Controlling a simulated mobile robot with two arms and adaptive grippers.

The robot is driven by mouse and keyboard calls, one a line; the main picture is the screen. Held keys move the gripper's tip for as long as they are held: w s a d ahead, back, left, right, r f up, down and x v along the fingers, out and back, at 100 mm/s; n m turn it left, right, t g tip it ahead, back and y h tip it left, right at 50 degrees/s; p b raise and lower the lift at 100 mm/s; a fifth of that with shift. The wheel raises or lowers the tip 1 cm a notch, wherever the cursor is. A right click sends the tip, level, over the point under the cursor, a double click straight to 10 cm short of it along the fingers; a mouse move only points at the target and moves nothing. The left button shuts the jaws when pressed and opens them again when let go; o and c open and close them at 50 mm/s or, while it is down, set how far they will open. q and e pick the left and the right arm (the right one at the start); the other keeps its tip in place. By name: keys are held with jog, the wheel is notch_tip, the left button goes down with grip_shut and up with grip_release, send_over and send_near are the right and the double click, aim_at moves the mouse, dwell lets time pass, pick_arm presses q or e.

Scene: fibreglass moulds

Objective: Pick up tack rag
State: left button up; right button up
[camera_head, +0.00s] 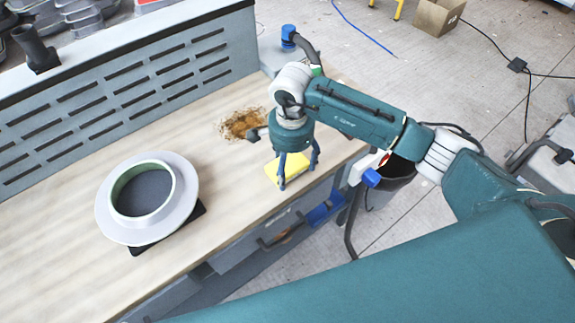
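The tack rag appears to be the flat yellow piece (271,171) on the wooden workbench, near its front edge. My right gripper (298,177) points down over it from above. Its two dark fingers are spread apart, one in front of the yellow piece and one at its right side. The gripper hides part of the yellow piece, and I cannot tell whether the fingertips touch it. My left gripper is not in view.
A round white flanged mould (181,206) sits on a dark base on the workbench (60,250). A slotted grey panel (130,95) bounds the back. A dark bin (392,180) stands beyond the bench's right end.

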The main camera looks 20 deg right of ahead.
jog(key=shift+w+r, duration=0.1)
jog(key=shift+r, duration=0.25)
notch_tip(320, 180, up, 12)
jog(key=f+b, duration=0.1)
jog(key=b, duration=0.3)
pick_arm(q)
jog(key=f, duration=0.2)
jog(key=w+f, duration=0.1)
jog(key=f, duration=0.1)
pick_arm(e)
notch_tip(320, 180, up, 8)
send_over(291, 167)
jog(key=shift+r, duration=0.15)
